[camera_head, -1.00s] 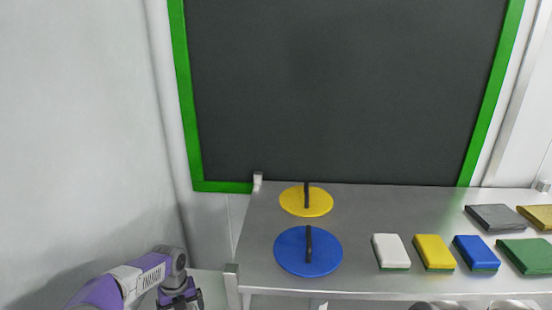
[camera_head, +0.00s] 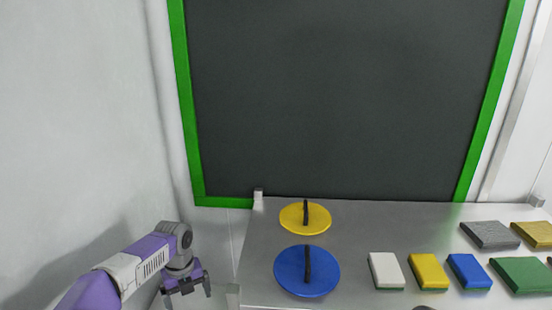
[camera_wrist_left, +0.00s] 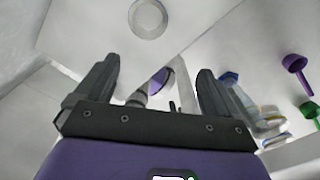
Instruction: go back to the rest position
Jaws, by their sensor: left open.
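My left gripper (camera_head: 188,291) hangs at the lower left of the head view, just left of the metal table's left edge. Its two fingers are apart and nothing shows between them. In the left wrist view the dark fingers (camera_wrist_left: 157,88) are spread wide, with part of my purple-and-white body visible beyond them. My right gripper is in neither view.
The metal table (camera_head: 370,227) holds a yellow disc (camera_head: 318,222) and a blue disc (camera_head: 290,272) with upright handles, and several coloured blocks, including a white one (camera_head: 385,268). A green-framed dark board (camera_head: 340,100) stands behind. A wall (camera_head: 80,120) is at left.

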